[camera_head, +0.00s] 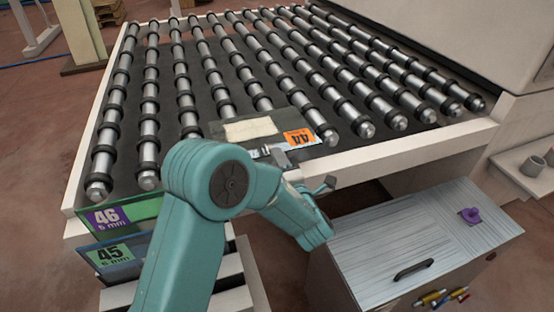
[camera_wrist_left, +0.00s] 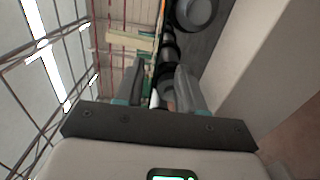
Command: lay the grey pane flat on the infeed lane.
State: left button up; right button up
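The grey pane (camera_head: 288,124) is a see-through sheet with a beige patch and an orange label marked 44, upside down in the head view. It appears to lie flat across the rollers at the front end of the infeed lane (camera_head: 209,68). My left gripper (camera_head: 305,172) is at the pane's near edge, by the lane's front rail. In the left wrist view, the two fingers of my left gripper (camera_wrist_left: 160,78) stand apart with a gap between them. Whether the pane's edge lies in that gap is unclear. My right gripper is not in view.
Panes labelled 46 (camera_head: 110,217) and 45 (camera_head: 112,254) stand in slots at the lane's front left. A grey cabinet (camera_head: 390,240) with a black handle and a purple item (camera_head: 469,215) stands at front right. A machine housing (camera_head: 480,40) borders the lane at right.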

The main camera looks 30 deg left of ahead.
pick_arm(q)
jog(key=shift+v, duration=2.6)
